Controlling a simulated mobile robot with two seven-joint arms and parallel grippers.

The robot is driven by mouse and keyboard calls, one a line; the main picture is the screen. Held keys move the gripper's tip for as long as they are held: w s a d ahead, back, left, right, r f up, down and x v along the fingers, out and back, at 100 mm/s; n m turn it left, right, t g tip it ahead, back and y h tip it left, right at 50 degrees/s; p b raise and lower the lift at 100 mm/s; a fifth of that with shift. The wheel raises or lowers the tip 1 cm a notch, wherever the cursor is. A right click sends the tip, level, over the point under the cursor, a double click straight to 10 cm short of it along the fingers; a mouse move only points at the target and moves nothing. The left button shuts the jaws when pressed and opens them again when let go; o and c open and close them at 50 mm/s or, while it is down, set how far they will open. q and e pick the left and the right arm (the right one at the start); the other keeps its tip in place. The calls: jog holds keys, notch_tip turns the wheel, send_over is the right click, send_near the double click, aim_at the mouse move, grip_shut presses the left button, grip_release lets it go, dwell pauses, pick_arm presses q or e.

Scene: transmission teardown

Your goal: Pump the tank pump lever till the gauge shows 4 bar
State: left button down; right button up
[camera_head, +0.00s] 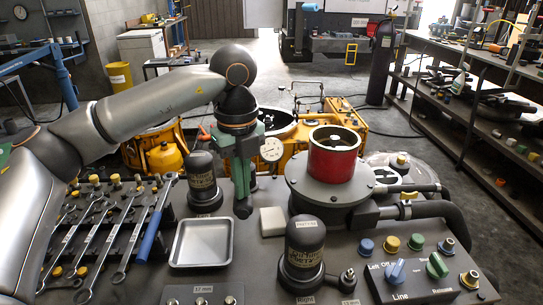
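My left arm comes in from the left and bends down at the wrist. The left gripper (243,205), with green parts, points down at mid-picture, just above the dark bench; I cannot tell whether its fingers are apart or hold something. A round white-faced gauge (272,149) shows right beside it; its needle is too small to read. A red open-topped cylinder (333,155) stands on a dark round housing right of the gauge. I cannot clearly make out the pump lever; part of the area behind the gripper is hidden. My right gripper is not in view.
Black labelled caps (204,185) stand on the bench, another (303,255) nearer. A metal tray (202,243) lies below the gripper. Wrenches (100,240) fill the left rack. A control box (410,275) with blue and green knobs is at right front. Yellow machinery stands behind.

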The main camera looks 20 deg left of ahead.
aim_at(243, 204)
pick_arm(q)
notch_tip(243, 204, down, 5)
jog(key=b, duration=0.3)
notch_tip(243, 204, up, 8)
jog(key=p, duration=0.6)
jog(key=shift+r, duration=0.25)
jog(key=shift+f, duration=0.15)
